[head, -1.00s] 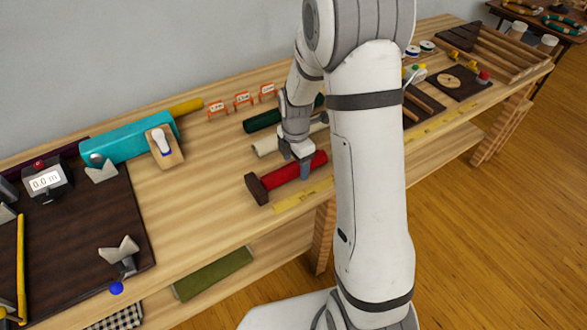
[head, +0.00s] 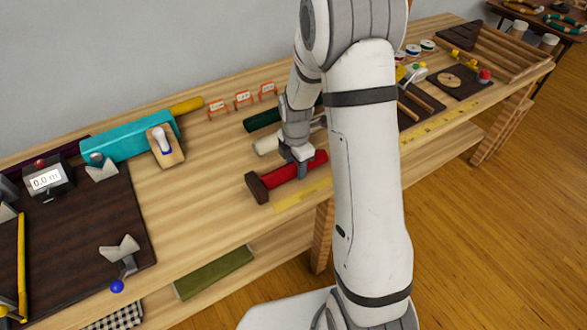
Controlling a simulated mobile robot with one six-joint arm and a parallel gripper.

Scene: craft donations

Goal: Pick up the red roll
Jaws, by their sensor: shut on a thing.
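The red roll (head: 281,176) lies on the wooden bench with a dark brown block (head: 256,188) at its left end. My gripper (head: 302,167) is above the roll's right part, with its jaws down around it, shut on it. My gripper and arm hide some of the roll's right part. The roll appears to rest at bench height; I cannot tell whether it touches the bench top.
A cream roll (head: 266,145) and a dark green roll (head: 262,121) lie behind the red one. Small orange-framed signs (head: 243,97) stand near the wall. A yellow measuring strip (head: 303,194) runs along the front edge. Left is a dark board (head: 75,235) with metal holders.

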